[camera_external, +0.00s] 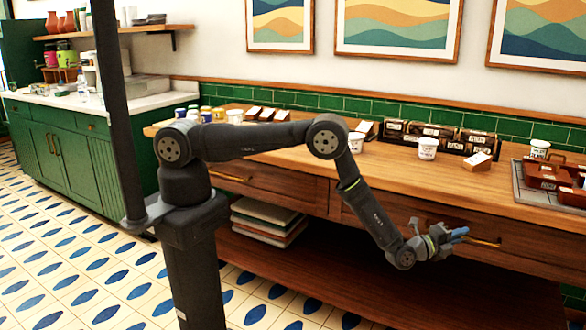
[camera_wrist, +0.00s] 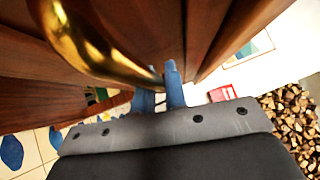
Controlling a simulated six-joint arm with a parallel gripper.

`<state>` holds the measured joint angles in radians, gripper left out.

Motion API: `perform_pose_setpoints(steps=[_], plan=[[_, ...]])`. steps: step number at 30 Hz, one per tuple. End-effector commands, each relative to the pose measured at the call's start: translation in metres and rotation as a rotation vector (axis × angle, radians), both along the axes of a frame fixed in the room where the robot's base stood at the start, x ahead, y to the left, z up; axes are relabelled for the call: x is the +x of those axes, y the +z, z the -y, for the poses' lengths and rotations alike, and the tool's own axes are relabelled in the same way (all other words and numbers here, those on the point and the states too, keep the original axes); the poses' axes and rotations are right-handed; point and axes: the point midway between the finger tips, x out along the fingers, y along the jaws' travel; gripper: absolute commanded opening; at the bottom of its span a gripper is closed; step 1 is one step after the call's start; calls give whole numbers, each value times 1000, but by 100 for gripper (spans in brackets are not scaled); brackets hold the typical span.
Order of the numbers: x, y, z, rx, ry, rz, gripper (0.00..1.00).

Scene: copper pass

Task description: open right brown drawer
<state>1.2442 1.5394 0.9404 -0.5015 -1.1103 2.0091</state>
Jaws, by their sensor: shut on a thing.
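The right brown drawer (camera_external: 375,213) is a wide wooden front under the counter top in the external view. Its brass handle (camera_external: 486,241) is a horizontal bar, partly hidden behind my gripper (camera_external: 460,235). My gripper, with blue fingers, is at the drawer front and shut on the handle. In the wrist view the curved brass handle (camera_wrist: 92,48) runs from the upper left down to my blue fingertips (camera_wrist: 160,84), which close around its end. Dark wood fills the upper part of that view. I cannot tell whether the drawer stands out from the cabinet.
The left drawer (camera_external: 270,187) has its own brass handle. The wooden counter (camera_external: 350,165) above carries jars, boxes and a tray (camera_external: 518,190) with brown containers. A low shelf with stacked boards (camera_external: 268,222) lies beneath. The tiled floor (camera_external: 60,270) in front is clear.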

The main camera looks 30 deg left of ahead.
Motion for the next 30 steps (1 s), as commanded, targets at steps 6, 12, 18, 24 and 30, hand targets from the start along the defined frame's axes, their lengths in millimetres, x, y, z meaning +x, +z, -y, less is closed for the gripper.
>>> perform_pose_setpoints(steps=[6,12,18,24,30], plan=[[-13,0,1,1,-3,0,0],[-47,0,2,0,-4,1,0],[-101,0,2,1,-6,1,0],[-158,0,2,0,-6,1,0],[-214,0,2,-1,-7,2,0]])
